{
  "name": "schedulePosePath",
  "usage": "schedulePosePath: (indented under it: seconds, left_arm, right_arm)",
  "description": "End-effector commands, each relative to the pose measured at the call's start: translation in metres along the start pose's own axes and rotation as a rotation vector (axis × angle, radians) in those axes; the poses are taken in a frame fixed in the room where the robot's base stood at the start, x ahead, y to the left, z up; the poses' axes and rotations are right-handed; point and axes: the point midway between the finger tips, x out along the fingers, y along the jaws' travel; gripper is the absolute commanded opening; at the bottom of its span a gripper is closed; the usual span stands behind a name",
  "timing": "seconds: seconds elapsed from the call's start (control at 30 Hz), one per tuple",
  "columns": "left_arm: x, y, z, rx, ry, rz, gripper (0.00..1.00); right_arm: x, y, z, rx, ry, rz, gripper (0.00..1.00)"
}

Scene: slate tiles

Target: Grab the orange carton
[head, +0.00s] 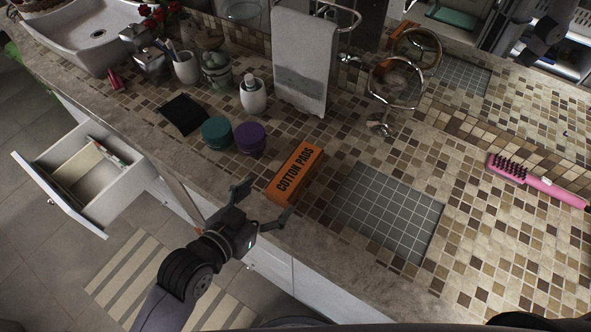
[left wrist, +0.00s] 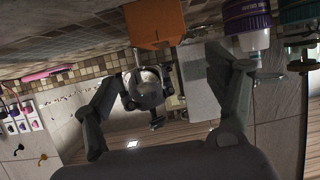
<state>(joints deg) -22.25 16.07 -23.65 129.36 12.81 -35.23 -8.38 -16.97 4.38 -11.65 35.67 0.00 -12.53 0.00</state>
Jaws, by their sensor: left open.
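The orange carton (head: 297,172), lettered "COTTON PADS", lies on the tiled counter near its front edge, in the middle of the head view. In the left wrist view the carton (left wrist: 155,22) shows at the top, beyond the fingers and partly cut off by the frame. My left gripper (head: 263,204) is open at the carton's near end, with one finger to the left and the other by its lower right corner. Nothing is held between the fingers; whether a finger touches the carton is unclear. My right gripper is not in view.
A teal-lidded jar (head: 217,132) and a purple-lidded jar (head: 250,139) stand left of the carton. A grey tiled mat (head: 388,212) lies to its right. A ring stand (head: 383,127) and a pink brush (head: 537,181) are farther off. An open drawer (head: 88,180) juts out at left.

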Motion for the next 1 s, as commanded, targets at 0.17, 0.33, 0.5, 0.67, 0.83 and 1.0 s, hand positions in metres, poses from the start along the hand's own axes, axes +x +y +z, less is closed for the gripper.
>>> schedulePosePath:
  seconds: [0.17, 0.33, 0.5, 0.67, 0.83, 1.0]
  left_arm:
    - [0.039, 0.000, -0.003, -0.001, 0.000, 0.000, 0.78]
    - [0.068, 0.000, -0.002, -0.001, -0.001, 0.000, 0.78]
    - [0.081, 0.000, -0.001, -0.001, -0.001, 0.001, 0.78]
    - [0.091, -0.001, -0.004, 0.000, -0.001, 0.000, 0.78]
    - [0.113, -0.003, -0.011, 0.000, -0.001, 0.000, 0.78]
    - [0.131, -0.003, -0.008, -0.001, -0.001, 0.000, 0.78]
  right_arm:
    - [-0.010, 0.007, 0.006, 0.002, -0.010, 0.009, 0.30]
    - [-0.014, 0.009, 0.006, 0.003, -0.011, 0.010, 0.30]
    - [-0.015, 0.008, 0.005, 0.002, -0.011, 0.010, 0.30]
    - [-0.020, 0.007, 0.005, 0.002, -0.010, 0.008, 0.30]
    - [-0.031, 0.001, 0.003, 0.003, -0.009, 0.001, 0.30]
    - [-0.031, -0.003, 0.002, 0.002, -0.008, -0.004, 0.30]
